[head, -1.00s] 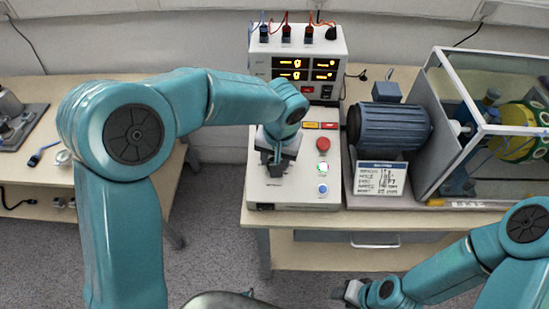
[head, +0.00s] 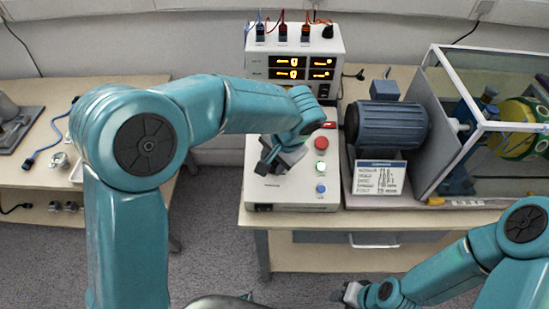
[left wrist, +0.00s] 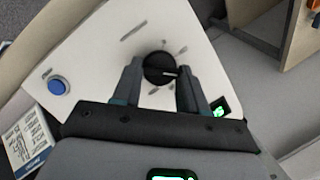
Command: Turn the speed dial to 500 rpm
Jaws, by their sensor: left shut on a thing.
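The speed dial (left wrist: 158,67) is a round black knob with a white pointer line on the pale top of the control box (head: 250,190). In the left wrist view it sits between the two fingers of my left gripper (left wrist: 160,78), which is shut on it. The tick marks around the dial are too blurred to read. In the head view my left gripper (head: 276,158) is over the control box and hides the dial. My right gripper (head: 350,293) is low in the head view, away from the box; its jaws are too small to judge.
The box carries a red button (head: 321,143), a lit green button (head: 320,169) and a blue button (head: 320,188). A display unit (head: 297,64) with orange digits stands behind. To the right are a blue motor (head: 390,126) and a clear guard frame (head: 440,110).

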